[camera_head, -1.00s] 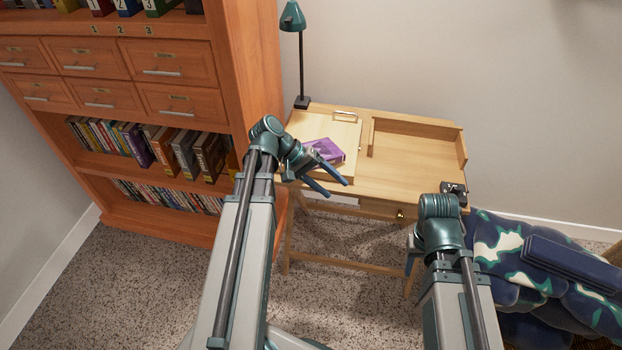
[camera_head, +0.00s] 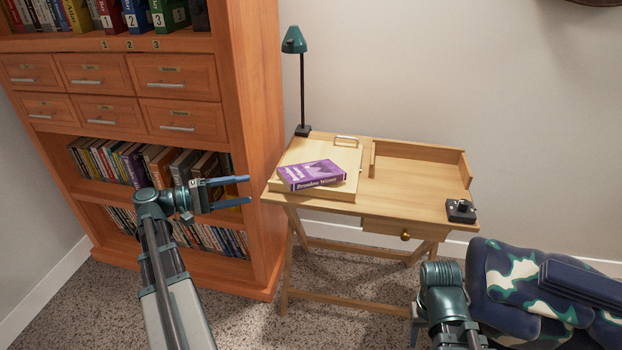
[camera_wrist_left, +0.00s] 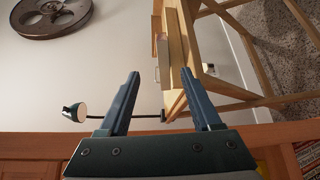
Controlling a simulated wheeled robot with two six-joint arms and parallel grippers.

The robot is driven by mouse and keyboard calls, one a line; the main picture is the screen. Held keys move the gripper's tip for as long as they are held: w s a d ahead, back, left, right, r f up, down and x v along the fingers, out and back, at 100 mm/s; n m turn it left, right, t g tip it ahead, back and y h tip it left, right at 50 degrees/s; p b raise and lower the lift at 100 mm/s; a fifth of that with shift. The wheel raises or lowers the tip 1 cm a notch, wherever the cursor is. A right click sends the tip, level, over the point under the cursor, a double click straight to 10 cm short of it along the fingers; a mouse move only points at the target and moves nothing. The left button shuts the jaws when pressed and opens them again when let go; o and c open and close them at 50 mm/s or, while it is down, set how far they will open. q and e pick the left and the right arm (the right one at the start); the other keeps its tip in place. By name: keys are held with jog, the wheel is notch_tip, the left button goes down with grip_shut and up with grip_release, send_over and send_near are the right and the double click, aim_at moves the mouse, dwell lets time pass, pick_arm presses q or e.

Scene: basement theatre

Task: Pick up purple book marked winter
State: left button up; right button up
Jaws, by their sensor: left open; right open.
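The purple book (camera_head: 312,174) lies flat on a wooden box with a handle at the left of the wooden desk (camera_head: 415,190). Its spine faces the front and reads "Winter" at the end. My left gripper (camera_head: 248,190) is open and empty, left of the desk, in front of the bookcase, with its fingers pointing right toward the book but apart from it. In the left wrist view its two fingers (camera_wrist_left: 165,98) are spread, with the desk on its side beyond them.
An orange wooden bookcase (camera_head: 255,130) stands left of the desk. A green lamp (camera_head: 294,45) stands at the desk's back left. A small black device (camera_head: 461,210) sits at the desk's right corner. A camouflage-patterned seat (camera_head: 520,285) is at the lower right. The desk's middle is clear.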

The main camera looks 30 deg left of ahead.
aim_at(288, 186)
pick_arm(q)
jog(key=x, duration=0.8)
jog(key=shift+w+d+b, duration=0.1)
jog(key=shift+d+b, duration=0.1)
jog(key=shift+b, duration=0.2)
jog(key=shift+w+d+f, duration=0.25)
jog(key=shift+w+d, duration=0.05)
jog(key=shift+d, duration=0.15)
jog(key=x, duration=0.4)
jog(key=shift+d+b, duration=0.1)
jog(key=shift+b, duration=0.3)
grip_shut()
